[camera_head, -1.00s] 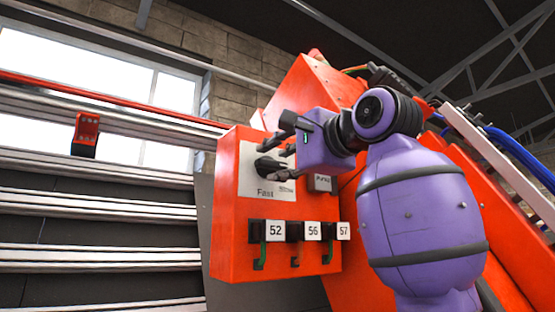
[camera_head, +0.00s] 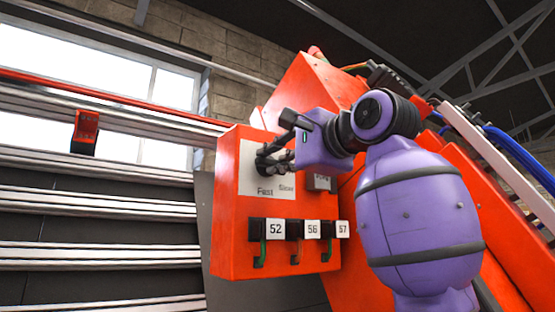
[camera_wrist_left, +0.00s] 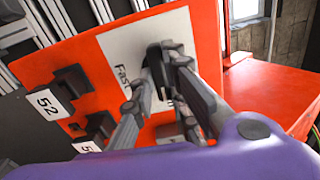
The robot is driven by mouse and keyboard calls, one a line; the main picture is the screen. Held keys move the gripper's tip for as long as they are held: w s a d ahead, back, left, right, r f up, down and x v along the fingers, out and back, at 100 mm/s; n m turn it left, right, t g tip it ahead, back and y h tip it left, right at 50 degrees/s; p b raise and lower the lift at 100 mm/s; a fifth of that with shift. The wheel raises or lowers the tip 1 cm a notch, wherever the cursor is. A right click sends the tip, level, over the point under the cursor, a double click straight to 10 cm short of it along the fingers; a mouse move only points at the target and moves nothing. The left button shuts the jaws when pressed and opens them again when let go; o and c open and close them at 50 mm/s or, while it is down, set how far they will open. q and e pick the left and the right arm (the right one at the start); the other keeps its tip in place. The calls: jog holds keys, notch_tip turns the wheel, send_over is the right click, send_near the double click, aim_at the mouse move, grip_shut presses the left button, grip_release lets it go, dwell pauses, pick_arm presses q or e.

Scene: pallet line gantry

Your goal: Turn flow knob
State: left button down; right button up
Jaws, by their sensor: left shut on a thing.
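The flow knob (camera_head: 264,163) is a dark knob on a white plate (camera_head: 252,185) marked "Fast" and "Slow", on the front of an orange control box (camera_head: 230,200). My left gripper (camera_head: 270,156) is at the plate, its dark fingers shut on the knob and partly covering it. In the left wrist view the gripper (camera_wrist_left: 168,62) has its fingers around the black knob (camera_wrist_left: 155,66); the "Fast" label shows beside it and the other label is mostly hidden. My right gripper is in neither view.
Below the plate are several dark switches with green or red levers and number tags 52 (camera_head: 276,230), 56 and 57. A grey-labelled part (camera_head: 320,182) sits right of the plate, close under my wrist. Metal rails (camera_head: 100,209) run at the left.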

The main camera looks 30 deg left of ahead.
pick_arm(q)
jog(key=shift+s+r+m+p, duration=0.2)
jog(key=shift+m+p, duration=0.15)
jog(key=shift+m, duration=0.25)
jog(key=shift+m+p, duration=0.35)
jog(key=shift+m, duration=0.55)
jog(key=m, duration=0.3)
jog(key=shift+w+f, duration=0.2)
jog(key=shift+f, duration=0.05)
jog(key=shift+m, duration=0.9)
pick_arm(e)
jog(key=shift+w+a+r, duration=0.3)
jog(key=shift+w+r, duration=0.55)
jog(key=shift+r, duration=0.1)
pick_arm(q)
jog(key=shift+m, duration=0.3)
jog(key=c, duration=1.7)
grip_release()
jog(key=shift+d, duration=0.1)
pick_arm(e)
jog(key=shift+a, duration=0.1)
